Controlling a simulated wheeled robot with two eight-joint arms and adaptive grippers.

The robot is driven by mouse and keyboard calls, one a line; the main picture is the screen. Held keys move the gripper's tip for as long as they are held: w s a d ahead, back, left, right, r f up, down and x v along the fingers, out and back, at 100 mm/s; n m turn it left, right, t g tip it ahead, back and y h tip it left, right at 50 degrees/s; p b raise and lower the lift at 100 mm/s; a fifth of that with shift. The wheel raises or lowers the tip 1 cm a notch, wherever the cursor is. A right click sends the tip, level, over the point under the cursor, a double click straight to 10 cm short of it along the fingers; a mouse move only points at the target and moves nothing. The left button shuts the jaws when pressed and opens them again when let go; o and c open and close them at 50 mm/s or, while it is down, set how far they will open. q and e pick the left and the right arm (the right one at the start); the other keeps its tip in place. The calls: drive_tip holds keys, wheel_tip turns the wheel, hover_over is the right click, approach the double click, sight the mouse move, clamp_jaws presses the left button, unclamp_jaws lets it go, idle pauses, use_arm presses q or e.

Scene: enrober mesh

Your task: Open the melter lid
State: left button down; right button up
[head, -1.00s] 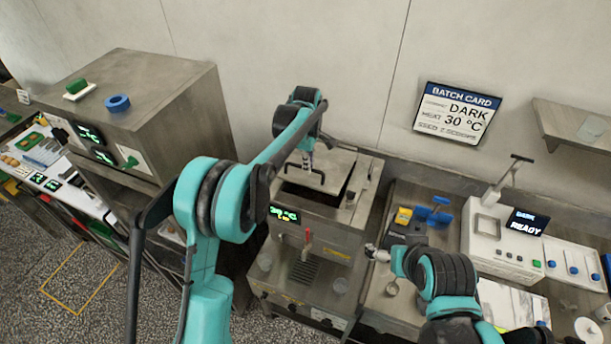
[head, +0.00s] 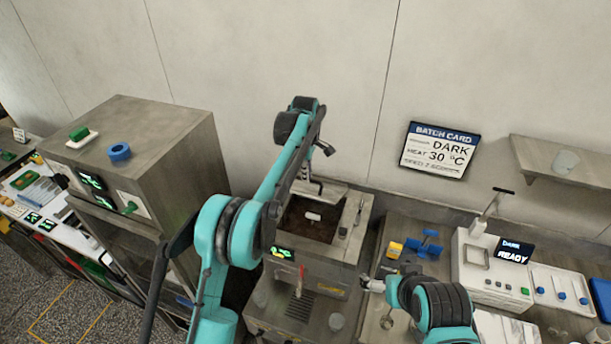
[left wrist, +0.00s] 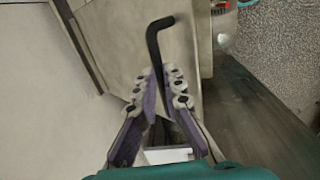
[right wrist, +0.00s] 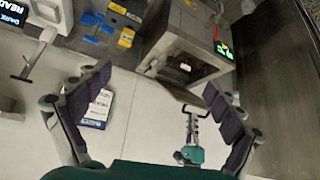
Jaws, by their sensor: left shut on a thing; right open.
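The melter (head: 325,262) is a grey metal box with a green display, and its top stands open on dark brown contents. Its grey lid (head: 332,193) is tilted up at the back, towards the wall. My left gripper (head: 307,172) is at the lid's black bar handle. In the left wrist view the handle (left wrist: 157,45) rises between the fingers (left wrist: 158,100), which are shut on it. My right gripper (head: 372,285) is in front of the melter's right side. In the right wrist view its fingers (right wrist: 155,90) are spread with nothing between them.
A tall grey cabinet (head: 165,145) stands left of the melter, with a blue ring (head: 119,152) on top. To the right are a bench with blue and yellow items and a white machine (head: 485,268). A batch card (head: 439,151) hangs on the wall behind.

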drive_tip(key=c, duration=0.6)
drive_tip(key=shift+w+a+n, duration=0.1)
drive_tip(key=shift+w+n, duration=0.15)
drive_tip(key=shift+n, duration=0.15)
drive_tip(key=c, duration=0.6)
drive_tip(key=w+n, duration=0.2)
drive_tip(key=shift+w+a+n+h, duration=0.25)
drive_tip(key=shift+a+n+h, duration=0.05)
drive_tip(key=shift+a+n, duration=0.1)
drive_tip(key=c, duration=1)
drive_tip(key=w+n, duration=0.2)
drive_tip(key=w+a+n, duration=0.1)
drive_tip(key=w+n, duration=0.1)
drive_tip(key=shift+a+f+h, duration=0.15)
drive_tip(key=shift+a+h, duration=0.05)
drive_tip(key=shift+h, duration=0.2)
clamp_jaws()
drive_tip(key=w+a+f+n+t+h, duration=0.1)
drive_tip(key=w+a+f+n+t, duration=0.35)
drive_tip(key=a+n, duration=0.75)
drive_tip(key=w+a+f+n+t+h, duration=0.2)
drive_tip(key=w+a+f+n, duration=0.3)
drive_tip(key=w+a+n, duration=0.55)
drive_tip(key=w+d+n, duration=0.2)
drive_tip(key=w, duration=0.7)
drive_tip(key=shift+d+f, duration=0.3)
drive_tip(key=shift+d, duration=0.1)
